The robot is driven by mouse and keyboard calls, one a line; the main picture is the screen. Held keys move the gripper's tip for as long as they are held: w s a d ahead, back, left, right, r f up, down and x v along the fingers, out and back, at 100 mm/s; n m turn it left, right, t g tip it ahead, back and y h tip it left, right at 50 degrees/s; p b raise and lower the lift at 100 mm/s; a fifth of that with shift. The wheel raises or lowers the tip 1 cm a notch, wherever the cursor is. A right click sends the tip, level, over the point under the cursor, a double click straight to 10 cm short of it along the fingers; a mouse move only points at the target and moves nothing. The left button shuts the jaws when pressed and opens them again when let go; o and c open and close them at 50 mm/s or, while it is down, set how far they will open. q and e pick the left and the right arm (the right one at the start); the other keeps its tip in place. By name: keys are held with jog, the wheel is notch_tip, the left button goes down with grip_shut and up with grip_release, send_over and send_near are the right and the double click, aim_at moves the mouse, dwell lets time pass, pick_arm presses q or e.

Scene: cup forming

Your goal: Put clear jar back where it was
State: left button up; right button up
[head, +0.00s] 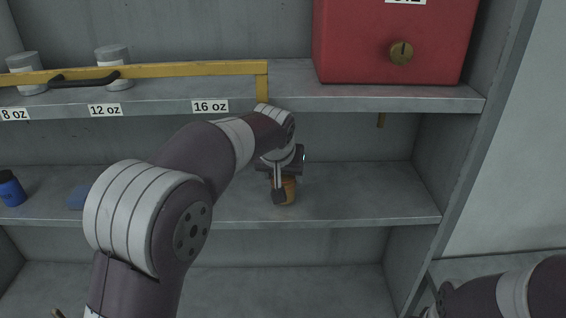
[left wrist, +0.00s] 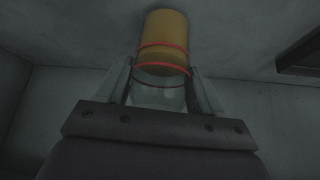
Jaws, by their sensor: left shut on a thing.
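The clear jar (left wrist: 160,95) shows in the left wrist view between my left gripper's two fingers. Red bands circle it, and a yellow-orange cylindrical part (left wrist: 166,28) continues beyond them. In the head view only its tan-orange side (head: 290,187) shows, at the middle shelf (head: 360,200). My left gripper (head: 281,190) is shut on the jar, and it also shows in the left wrist view (left wrist: 162,85). My left arm and gripper hide part of the jar. I cannot tell whether its base touches the shelf. Only part of my right arm shows at the lower right.
A red box (head: 395,40) with a brass knob stands on the upper shelf (head: 370,98). A yellow rail (head: 190,69) and two grey-white containers (head: 114,67) are at the upper left. A dark blue bottle (head: 10,189) and a blue item (head: 78,197) are left on the middle shelf. Its right part is clear.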

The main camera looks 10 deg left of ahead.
pick_arm(q)
jog(key=shift+f, duration=0.1)
jog(key=shift+s+a, duration=0.2)
jog(key=shift+a, duration=0.1)
jog(key=shift+s+a+f+b, duration=0.1)
jog(key=shift+f+b, duration=0.05)
jog(key=shift+b, duration=0.15)
jog(key=shift+f, duration=0.15)
jog(key=o, duration=1.2)
jog(key=shift+d, duration=0.2)
jog(key=shift+o, duration=0.2)
jog(key=shift+d, duration=0.1)
jog(key=shift+r, duration=0.45)
jog(key=b+v, duration=0.2)
jog(key=v, duration=0.5)
jog(key=s+a+f+g, duration=0.2)
jog(key=s+a+f, duration=0.1)
jog(key=s+f, duration=0.8)
jog(key=s+a+f+g, duration=0.3)
jog(key=s+a+f, duration=0.1)
jog(key=s+f, duration=0.8)
jog(key=shift+f, duration=0.75)
pick_arm(e)
jog(key=shift+a+f, duration=0.2)
jog(key=shift+f, duration=0.8)
